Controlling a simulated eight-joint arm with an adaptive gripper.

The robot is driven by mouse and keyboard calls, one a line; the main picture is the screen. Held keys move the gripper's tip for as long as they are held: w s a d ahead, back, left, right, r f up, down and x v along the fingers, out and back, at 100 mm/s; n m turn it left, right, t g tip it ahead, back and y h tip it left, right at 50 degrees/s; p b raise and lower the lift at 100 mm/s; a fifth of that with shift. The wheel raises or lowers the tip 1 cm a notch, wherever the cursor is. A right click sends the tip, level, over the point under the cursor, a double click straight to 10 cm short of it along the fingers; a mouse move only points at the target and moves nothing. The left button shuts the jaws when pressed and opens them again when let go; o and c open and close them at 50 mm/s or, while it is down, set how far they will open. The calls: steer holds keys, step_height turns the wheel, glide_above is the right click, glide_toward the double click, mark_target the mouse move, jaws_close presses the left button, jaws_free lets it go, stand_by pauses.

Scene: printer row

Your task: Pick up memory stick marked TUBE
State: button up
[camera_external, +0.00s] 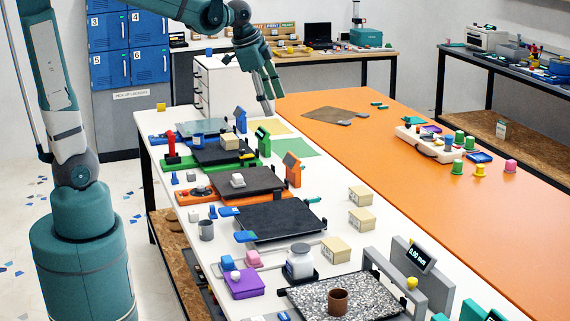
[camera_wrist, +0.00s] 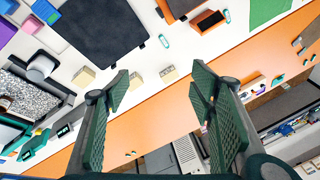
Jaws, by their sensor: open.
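I cannot read the word TUBE on anything, and no piece is surely the memory stick. Small teal and dark pieces (camera_external: 377,104) lie on the orange part of the table, toward its far side. In the wrist view, small teal pieces lie on the white strip, one near the dark bed (camera_wrist: 165,43) and one near the orange-framed unit (camera_wrist: 227,15). My gripper (camera_external: 268,108) hangs above the far end of the white strip. In the wrist view my gripper (camera_wrist: 160,92) has its fingers wide apart with nothing between them.
Several printers with dark beds (camera_external: 250,182) line the white strip (camera_external: 335,195). Cream boxes (camera_external: 361,195) stand along its right side. A white power strip (camera_external: 430,143) and coloured spools (camera_external: 457,166) are on the orange surface (camera_external: 440,220), whose middle is clear. A brown cup (camera_external: 338,301) stands on the speckled bed.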

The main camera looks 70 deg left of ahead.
steer(key=w+a+f+m+g, duration=0.2)
steer(key=w+a+f+m, duration=0.2)
steer(key=w+a+f, duration=0.7)
steer(key=w+a+f+m+g, duration=0.1)
steer(key=w+a+f+m, duration=0.2)
steer(key=w+a+f, duration=0.55)
steer(key=w+a+f+m, duration=0.1)
steer(key=a+f, duration=0.1)
steer(key=a, duration=0.2)
steer(key=a+f+m+g, duration=0.1)
steer(key=a+f, duration=0.2)
steer(key=a, duration=0.1)
steer(key=w+a+f+m, duration=0.1)
steer(key=a+f, duration=0.2)
steer(key=a, duration=0.2)
steer(key=shift+w+f+h+b, duration=0.25)
steer(key=shift+w+h+b, duration=0.05)
steer(key=shift+h, duration=0.1)
steer(key=shift+f, duration=0.15)
steer(key=shift+f, duration=1.15)
steer(key=shift+f, duration=0.15)
steer(key=shift+d+f+b, duration=0.1)
steer(key=shift+f+b, duration=0.4)
steer(key=shift+f, duration=1.95)
